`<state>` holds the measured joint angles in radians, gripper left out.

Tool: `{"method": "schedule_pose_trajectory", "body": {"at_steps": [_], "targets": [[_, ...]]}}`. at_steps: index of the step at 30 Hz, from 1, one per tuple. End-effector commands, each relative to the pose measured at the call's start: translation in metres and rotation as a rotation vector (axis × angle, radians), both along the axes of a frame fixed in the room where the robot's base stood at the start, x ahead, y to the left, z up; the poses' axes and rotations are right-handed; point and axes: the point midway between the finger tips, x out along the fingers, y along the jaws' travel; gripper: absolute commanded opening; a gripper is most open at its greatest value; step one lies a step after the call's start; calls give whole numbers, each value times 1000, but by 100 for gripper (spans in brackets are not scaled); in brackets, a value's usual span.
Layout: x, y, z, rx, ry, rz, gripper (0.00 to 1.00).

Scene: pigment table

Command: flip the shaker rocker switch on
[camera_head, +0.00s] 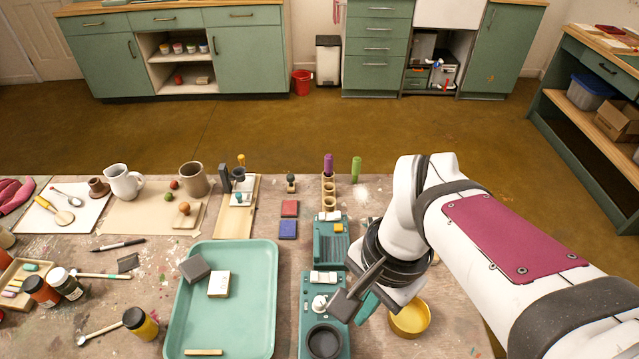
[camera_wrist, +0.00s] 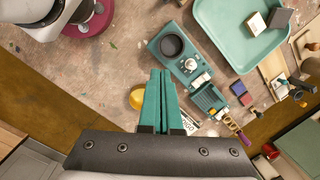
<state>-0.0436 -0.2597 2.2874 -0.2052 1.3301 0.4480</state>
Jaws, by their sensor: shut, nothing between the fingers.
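A teal unit (camera_head: 306,318) stands at the front of the table with a black cup (camera_head: 325,342), a white knob (camera_head: 319,303) and a white rocker switch (camera_head: 324,277). In the wrist view, the cup (camera_wrist: 171,45) and knob (camera_wrist: 190,65) show ahead of my fingers. A second teal unit (camera_head: 331,245) behind it carries a white rocker (camera_head: 329,216) and a small yellow part (camera_head: 339,228). I cannot tell which unit is the shaker or read the switch positions. My gripper (camera_wrist: 161,72), with teal fingers, is shut and empty. In the head view, it is right of the front unit.
A yellow bowl (camera_head: 409,318) sits below and beside my gripper. A teal tray (camera_head: 270,262) with a grey block and a pale block lies to the left. Red (camera_head: 290,208) and blue (camera_head: 288,229) squares and a holder with a purple marker (camera_head: 328,165) stand nearby.

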Motion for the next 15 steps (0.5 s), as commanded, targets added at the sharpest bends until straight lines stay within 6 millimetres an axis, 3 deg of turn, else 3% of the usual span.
{"method": "schedule_pose_trajectory", "body": {"at_steps": [3, 7, 10, 15], "targets": [[70, 14, -5, -10, 43, -276, 0], [129, 31, -21, -17, 73, -538, 0], [154, 39, -31, -17, 86, -657, 0], [165, 43, -36, -17, 91, -715, 0]]}}
